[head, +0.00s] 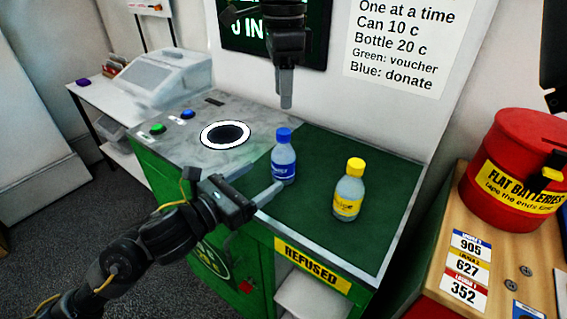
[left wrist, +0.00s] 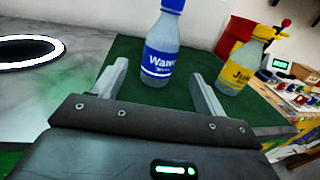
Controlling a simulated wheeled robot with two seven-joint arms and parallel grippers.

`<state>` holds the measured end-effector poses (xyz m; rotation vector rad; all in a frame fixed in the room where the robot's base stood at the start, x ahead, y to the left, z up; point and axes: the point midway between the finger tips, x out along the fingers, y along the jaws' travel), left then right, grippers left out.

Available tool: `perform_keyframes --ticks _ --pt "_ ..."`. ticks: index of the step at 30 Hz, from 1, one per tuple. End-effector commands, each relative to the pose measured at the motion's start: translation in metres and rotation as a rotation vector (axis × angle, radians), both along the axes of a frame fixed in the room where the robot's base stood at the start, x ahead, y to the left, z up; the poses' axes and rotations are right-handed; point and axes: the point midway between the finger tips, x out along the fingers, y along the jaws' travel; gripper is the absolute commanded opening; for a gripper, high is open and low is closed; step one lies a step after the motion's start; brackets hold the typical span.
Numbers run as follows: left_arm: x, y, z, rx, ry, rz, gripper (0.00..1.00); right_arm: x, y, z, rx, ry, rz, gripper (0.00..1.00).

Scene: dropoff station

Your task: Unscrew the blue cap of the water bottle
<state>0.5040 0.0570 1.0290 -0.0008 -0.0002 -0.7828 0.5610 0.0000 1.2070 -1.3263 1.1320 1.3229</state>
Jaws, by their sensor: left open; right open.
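The water bottle (head: 284,163) stands upright on the green mat, with a blue cap (head: 284,135) on top and a blue label. In the left wrist view the water bottle (left wrist: 161,55) stands ahead, between the lines of my open fingers. My left gripper (head: 262,182) is open and low, just left of the bottle; in the left wrist view its fingers (left wrist: 158,88) show no grip on it. My right gripper (head: 286,101) hangs above and behind the blue cap, pointing down and apart from it. The gap between its fingers is hard to see from here.
A yellow-capped juice bottle (head: 348,190) stands to the right on the green mat (head: 390,195). A white-ringed hole (head: 226,134) is in the grey counter at left, with green and blue buttons beyond. A red battery bin (head: 513,165) stands on the wooden table at right.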

Motion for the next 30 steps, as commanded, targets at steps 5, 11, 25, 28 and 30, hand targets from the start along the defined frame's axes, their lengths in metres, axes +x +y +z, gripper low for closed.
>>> perform_keyframes --ticks 5,11,25,28,30 --pt "0.024 -0.024 0.001 -0.002 -0.001 -0.001 0.73 0.0 0.0 0.0 0.001 0.0 0.0 0.43" --pt "0.046 -0.047 0.001 0.0 0.0 -0.001 0.73 0.0 0.0 0.0 0.001 0.0 0.0 0.43" --pt "0.061 -0.061 0.0 0.001 -0.001 0.0 0.73 0.0 0.0 0.0 0.002 0.0 0.0 0.43" --pt "0.061 -0.061 0.0 0.001 -0.001 0.0 0.7 0.0 0.0 0.0 0.002 0.0 0.0 0.43" --pt "0.061 -0.061 0.0 0.001 -0.001 0.0 0.61 0.0 0.0 0.0 0.002 0.0 -0.001 0.43"
